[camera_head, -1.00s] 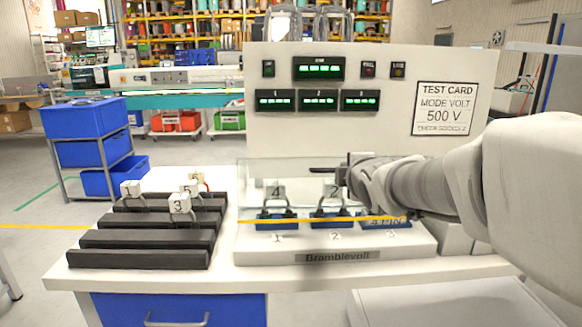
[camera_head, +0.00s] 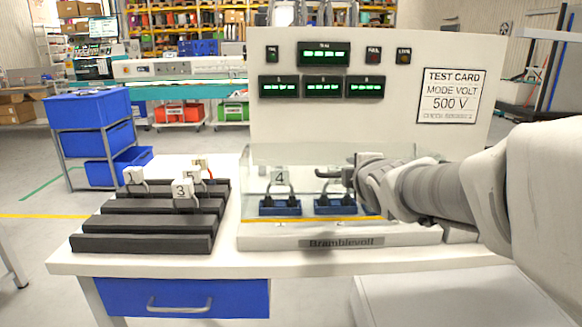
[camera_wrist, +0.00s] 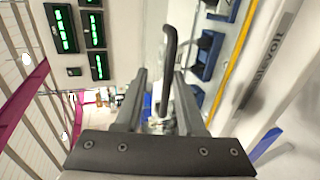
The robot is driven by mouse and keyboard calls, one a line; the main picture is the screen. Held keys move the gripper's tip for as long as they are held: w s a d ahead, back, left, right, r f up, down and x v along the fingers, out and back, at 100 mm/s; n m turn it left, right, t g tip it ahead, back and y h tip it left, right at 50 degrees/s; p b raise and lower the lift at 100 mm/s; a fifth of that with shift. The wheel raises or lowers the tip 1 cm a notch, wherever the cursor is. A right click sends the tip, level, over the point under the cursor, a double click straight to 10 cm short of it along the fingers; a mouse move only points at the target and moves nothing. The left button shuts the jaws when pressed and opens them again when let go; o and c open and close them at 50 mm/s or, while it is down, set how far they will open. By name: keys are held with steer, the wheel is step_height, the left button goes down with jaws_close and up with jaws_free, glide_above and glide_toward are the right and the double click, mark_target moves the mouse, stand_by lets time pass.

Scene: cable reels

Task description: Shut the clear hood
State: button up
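The clear hood (camera_head: 308,188) is a see-through cover on the front of the white test station, with a yellow strip (camera_head: 300,220) along its front edge. The strip is low, close above the base's front face. I cannot tell whether it touches the base. Under the hood are blue sockets (camera_head: 279,208) with plugs, one carrying a block marked 4. My gripper (camera_head: 340,174) is at the hood's upper right; its arm hides the right end. In the wrist view, its fingers (camera_wrist: 160,78) stand apart, with a dark curved bar (camera_wrist: 168,50) ahead and partly between them.
A black ridged rack (camera_head: 150,225) with several numbered blocks stands on the white table, left of the station. The upright panel (camera_head: 365,130) with green displays and a test card rises behind the hood. Blue bins (camera_head: 95,140) stand at far left.

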steer(key=shift+r, duration=0.3)
steer(key=shift+f+p+v, duration=0.2)
steer(key=shift+p+v, duration=2.8)
steer(key=shift+v, duration=5.65)
